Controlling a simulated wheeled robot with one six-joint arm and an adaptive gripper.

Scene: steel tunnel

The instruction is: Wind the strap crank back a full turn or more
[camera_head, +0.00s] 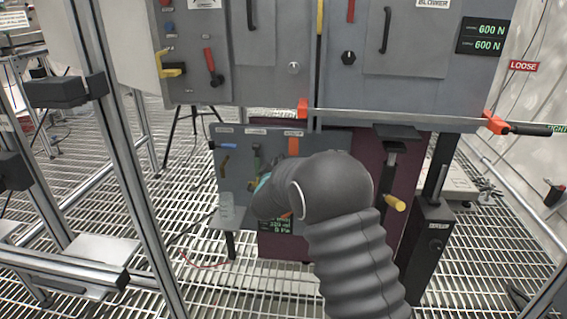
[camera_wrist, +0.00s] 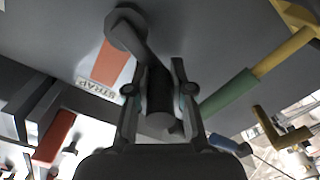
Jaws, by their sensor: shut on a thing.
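The strap crank (camera_wrist: 138,52) shows in the wrist view as a dark grey arm running from a round hub at upper left to a thick cylindrical handle (camera_wrist: 160,98). An orange strip (camera_wrist: 113,62) with a STRAP label lies beside the hub. My gripper (camera_wrist: 157,88) has a finger on each side of the handle and is shut on it. There my arm hides the crank and most of my gripper.
A green handle (camera_wrist: 228,93) on a yellow bar is close right of my gripper in the wrist view; a red handle (camera_wrist: 54,138) is at lower left. In the head view a yellow-handled crank (camera_head: 394,203) is right of my arm. A metal frame (camera_head: 125,150) stands left.

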